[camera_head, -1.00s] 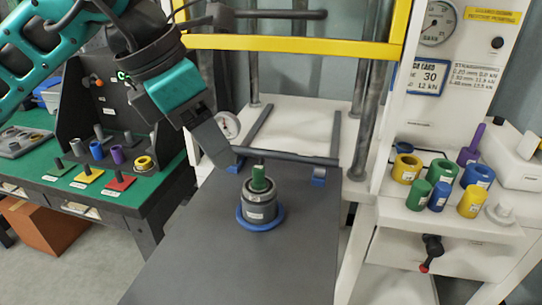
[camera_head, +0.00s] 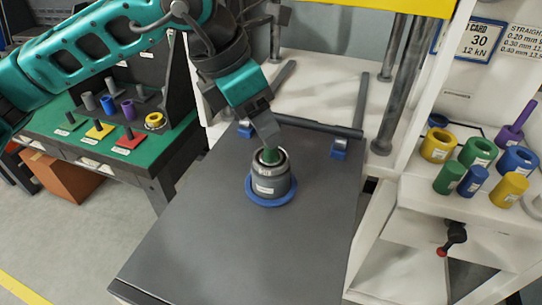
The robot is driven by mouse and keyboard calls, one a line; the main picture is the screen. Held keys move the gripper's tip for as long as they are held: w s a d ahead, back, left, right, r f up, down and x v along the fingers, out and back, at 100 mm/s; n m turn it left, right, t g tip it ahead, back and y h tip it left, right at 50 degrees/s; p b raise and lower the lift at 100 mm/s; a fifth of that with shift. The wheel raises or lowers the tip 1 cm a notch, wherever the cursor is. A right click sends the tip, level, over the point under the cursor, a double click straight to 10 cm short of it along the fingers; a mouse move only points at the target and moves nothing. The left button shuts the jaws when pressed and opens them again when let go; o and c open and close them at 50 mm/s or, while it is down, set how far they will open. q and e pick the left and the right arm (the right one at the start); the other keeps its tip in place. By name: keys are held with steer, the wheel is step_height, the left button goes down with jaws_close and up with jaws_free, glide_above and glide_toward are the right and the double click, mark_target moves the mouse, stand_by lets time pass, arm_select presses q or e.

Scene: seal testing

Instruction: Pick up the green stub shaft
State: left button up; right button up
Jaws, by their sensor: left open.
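The green stub shaft (camera_head: 271,157) stands upright in the top of a grey cylindrical housing (camera_head: 270,184). The housing sits on a blue ring (camera_head: 270,197) on the dark grey table. My left gripper (camera_head: 267,141) points down directly above and at the shaft, with its fingers hiding the shaft's upper part. It is open, and I cannot tell whether a finger touches the shaft. My right gripper is not in view.
A shelf at the right holds yellow (camera_head: 438,145), green and blue rings and cylinders. A green bench (camera_head: 60,143) at the left holds coloured plates and small parts. A dark bar (camera_head: 318,125) lies behind the housing. The front tabletop (camera_head: 235,250) is clear.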

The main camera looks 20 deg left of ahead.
mark_target(269, 156)
arm_select(q)
steer(key=x, duration=0.4)
steer(key=shift+w+f, duration=0.1)
steer(key=shift+f, duration=0.25)
jaws_close()
steer(key=shift+r, duration=0.1)
